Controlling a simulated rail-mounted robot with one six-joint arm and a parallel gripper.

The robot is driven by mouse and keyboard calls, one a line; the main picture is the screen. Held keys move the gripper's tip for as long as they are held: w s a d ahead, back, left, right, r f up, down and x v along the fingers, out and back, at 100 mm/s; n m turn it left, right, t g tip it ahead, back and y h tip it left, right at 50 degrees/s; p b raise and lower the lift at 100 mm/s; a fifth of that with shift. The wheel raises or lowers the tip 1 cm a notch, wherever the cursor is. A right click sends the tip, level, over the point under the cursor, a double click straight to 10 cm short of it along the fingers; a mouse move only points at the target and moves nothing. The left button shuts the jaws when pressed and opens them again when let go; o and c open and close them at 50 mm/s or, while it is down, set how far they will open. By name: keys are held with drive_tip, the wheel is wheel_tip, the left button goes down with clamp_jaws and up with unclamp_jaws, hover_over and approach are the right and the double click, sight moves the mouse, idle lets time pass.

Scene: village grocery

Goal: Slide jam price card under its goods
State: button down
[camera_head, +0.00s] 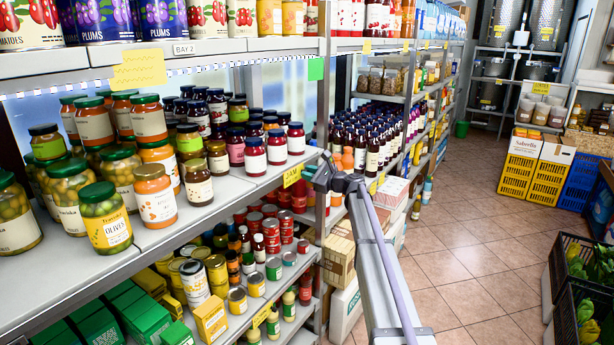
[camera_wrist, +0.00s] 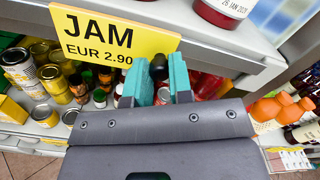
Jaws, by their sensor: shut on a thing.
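The jam price card (camera_head: 291,176) is yellow and sits at the front edge of the upper shelf, near its right end. In the wrist view the card (camera_wrist: 112,38) reads "JAM EUR 2.90" and lies along the shelf's front edge. Jam jars with dark lids and red contents (camera_head: 277,148) stand on the shelf just above and behind it; one jar bottom shows in the wrist view (camera_wrist: 222,10). My gripper (camera_head: 318,176) is at the card's right end. Its teal fingers (camera_wrist: 160,84) are shut at the card's lower right; the exact contact is hard to see.
Olive jars (camera_head: 106,215) and orange-filled jars (camera_head: 155,195) stand left on the same shelf. Cans and bottles (camera_head: 215,270) fill the shelf below. A shelf upright (camera_head: 322,85) stands close behind my gripper. The tiled aisle (camera_head: 465,240) to the right is clear.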

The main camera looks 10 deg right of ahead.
drive_tip(key=c, duration=1)
unclamp_jaws()
drive_tip(key=v, duration=1.1)
